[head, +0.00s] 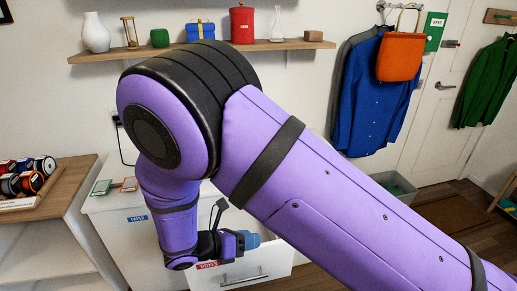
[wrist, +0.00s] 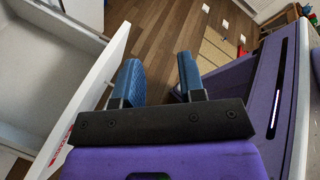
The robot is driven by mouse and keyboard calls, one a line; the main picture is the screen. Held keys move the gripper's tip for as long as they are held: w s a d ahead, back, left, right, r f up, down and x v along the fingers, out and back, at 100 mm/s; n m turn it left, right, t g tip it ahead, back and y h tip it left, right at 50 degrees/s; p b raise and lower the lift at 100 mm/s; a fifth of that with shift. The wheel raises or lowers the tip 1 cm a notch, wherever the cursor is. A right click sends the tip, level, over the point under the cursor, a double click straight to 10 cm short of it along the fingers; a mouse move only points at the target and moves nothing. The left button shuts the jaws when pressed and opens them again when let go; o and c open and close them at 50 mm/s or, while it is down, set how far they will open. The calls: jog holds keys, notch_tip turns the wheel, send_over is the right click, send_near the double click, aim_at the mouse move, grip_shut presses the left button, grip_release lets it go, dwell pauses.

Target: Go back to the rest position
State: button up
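My gripper (wrist: 160,72) has two blue fingers standing apart in the wrist view, with nothing but floor between them. In the head view my gripper (head: 251,240) is low, at the front of a white cabinet, in front of or above an open drawer (head: 280,264); the exact gap is hidden by my arm. In the wrist view the drawer (wrist: 98,88) is pulled out to the left of the fingers. Its visible inside looks empty, and the fingers appear clear of its front panel. My purple arm spans the middle of the head view.
The white cabinet (head: 105,215) carries small cards on top. A wooden table (head: 60,192) with spools stands at left. A wall shelf (head: 110,55) holds a vase, an hourglass and boxes. Coats hang at right beside a door (head: 437,110). The wooden floor (wrist: 165,30) looks largely clear.

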jog(key=d+r+m+g+y, duration=0.3)
jog(key=d+r+m, duration=0.6)
jog(key=r, duration=0.4)
jog(key=d+r+m+g+y, duration=0.35)
jog(key=d+r+m, duration=0.35)
jog(key=d+r, duration=0.45)
jog(key=s+d+r+m+t+y, duration=0.5)
jog(key=s+d+r+m+y, duration=0.1)
jog(key=s+d+r+m, duration=0.6)
jog(key=s+m, duration=0.2)
jog(key=s, duration=0.2)
jog(key=shift+d+r, duration=0.25)
jog(key=shift+d, duration=0.1)
